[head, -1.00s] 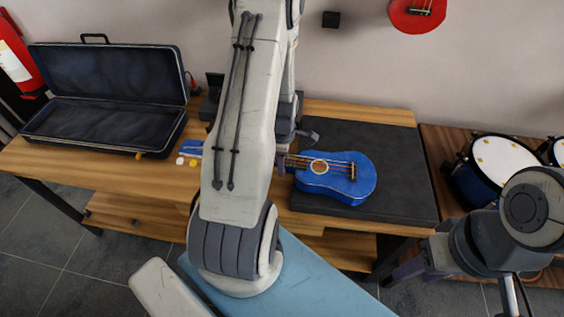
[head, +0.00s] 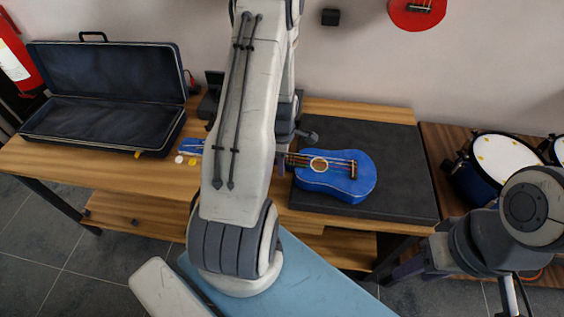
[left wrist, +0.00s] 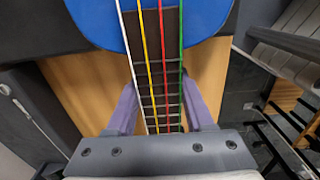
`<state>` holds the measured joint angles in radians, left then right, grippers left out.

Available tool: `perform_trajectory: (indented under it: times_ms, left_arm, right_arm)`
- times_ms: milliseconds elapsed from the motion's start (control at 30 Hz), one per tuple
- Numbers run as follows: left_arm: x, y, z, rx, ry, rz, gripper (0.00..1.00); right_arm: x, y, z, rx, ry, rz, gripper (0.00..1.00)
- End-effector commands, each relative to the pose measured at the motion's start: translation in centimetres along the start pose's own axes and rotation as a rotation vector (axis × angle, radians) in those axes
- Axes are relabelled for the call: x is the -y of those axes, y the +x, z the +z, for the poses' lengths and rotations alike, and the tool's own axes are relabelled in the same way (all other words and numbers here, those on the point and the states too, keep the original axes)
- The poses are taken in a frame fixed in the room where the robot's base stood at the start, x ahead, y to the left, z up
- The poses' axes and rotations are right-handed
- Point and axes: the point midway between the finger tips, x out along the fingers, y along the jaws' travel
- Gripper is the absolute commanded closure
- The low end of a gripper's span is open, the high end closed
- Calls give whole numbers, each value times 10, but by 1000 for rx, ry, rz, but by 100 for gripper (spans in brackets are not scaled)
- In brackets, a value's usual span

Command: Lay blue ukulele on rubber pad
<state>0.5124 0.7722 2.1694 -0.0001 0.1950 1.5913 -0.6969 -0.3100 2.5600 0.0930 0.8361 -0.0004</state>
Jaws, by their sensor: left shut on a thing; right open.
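The blue ukulele (head: 338,185) has its body over the dark rubber pad (head: 405,195) in the head view, strings up. Its neck points left past the pad's left edge, and its blue headstock (head: 190,147) shows left of my arm. I cannot tell whether the body touches the pad. My left gripper (left wrist: 160,112) is shut on the neck, one purple finger on each side, in the left wrist view; my arm mostly hides it in the head view. My right gripper (head: 408,268) is open and empty, low at the right, away from the ukulele.
An open dark case (head: 100,125) stands on the left of the wooden table (head: 125,178). Small yellow and white discs (head: 180,159) lie near the headstock. Drums (head: 490,165) stand on a separate surface at right. A red instrument (head: 416,12) hangs on the wall behind.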

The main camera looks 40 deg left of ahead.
Motion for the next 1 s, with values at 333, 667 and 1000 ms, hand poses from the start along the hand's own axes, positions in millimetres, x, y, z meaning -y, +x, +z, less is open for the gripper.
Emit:
perform_trajectory:
  times_ms: [333,667,1000]
  left_arm:
    - [3,3,0,0,0,-10,13]
    - [1,-13,0,0,0,-3,13]
    - [2,-76,0,0,0,-3,13]
  right_arm:
    - [0,1,0,0,0,0,54]
    - [0,2,0,0,0,0,54]
    - [0,7,0,0,0,0,54]
